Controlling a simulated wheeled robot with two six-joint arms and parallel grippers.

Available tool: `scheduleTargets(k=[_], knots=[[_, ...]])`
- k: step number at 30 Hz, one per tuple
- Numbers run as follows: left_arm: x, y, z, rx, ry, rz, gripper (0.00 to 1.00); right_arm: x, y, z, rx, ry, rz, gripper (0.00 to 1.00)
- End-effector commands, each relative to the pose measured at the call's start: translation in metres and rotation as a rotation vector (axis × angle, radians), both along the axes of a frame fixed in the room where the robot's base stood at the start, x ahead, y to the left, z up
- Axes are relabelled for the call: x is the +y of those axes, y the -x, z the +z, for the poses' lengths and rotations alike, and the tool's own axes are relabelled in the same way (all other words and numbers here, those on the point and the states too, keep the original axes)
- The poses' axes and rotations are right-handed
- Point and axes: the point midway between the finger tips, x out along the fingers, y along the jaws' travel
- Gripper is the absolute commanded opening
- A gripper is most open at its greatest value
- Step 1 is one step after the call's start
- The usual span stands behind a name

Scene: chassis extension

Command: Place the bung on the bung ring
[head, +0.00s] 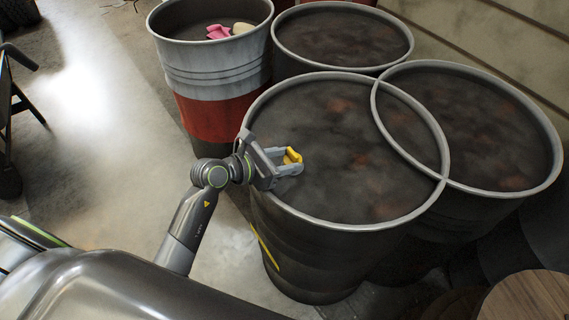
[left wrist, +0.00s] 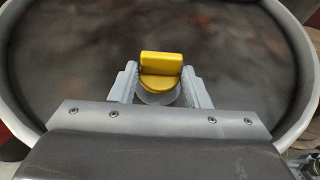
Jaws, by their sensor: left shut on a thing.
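The yellow bung (head: 292,156) is in the jaws of my left gripper (head: 289,162), over the near left part of the front drum's top. In the left wrist view the bung (left wrist: 161,66) shows a raised flat grip on a round base, between the two grey fingers of the left gripper (left wrist: 160,76). A pale grey round piece (left wrist: 160,98) shows just below the bung. I cannot tell whether it is the bung ring, or whether the bung touches it. My right gripper is not in view.
The front dark drum (head: 345,215) has a raised pale rim. Another dark drum (head: 470,125) overlaps it at right, and one (head: 340,40) stands behind. A red and white drum (head: 215,75) at the back left holds pink and cream items. Bare floor lies left.

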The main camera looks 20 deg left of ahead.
Motion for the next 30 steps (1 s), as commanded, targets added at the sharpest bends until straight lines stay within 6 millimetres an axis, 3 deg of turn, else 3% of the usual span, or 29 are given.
scheduleTargets(k=[4,16,17,21,30], knots=[[0.0,0.0,-0.017,0.001,0.001,0.0,0.18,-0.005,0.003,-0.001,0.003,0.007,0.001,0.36],[0.0,0.0,-0.022,-0.002,0.001,0.001,0.18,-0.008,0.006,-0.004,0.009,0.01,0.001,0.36],[0.0,0.0,-0.021,-0.001,0.0,0.001,0.47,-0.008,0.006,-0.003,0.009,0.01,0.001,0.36],[0.0,0.0,-0.021,-0.001,0.0,0.001,0.64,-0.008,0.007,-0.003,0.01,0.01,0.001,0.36],[0.0,0.0,-0.019,-0.001,0.0,0.001,0.64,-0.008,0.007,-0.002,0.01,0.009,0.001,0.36]])
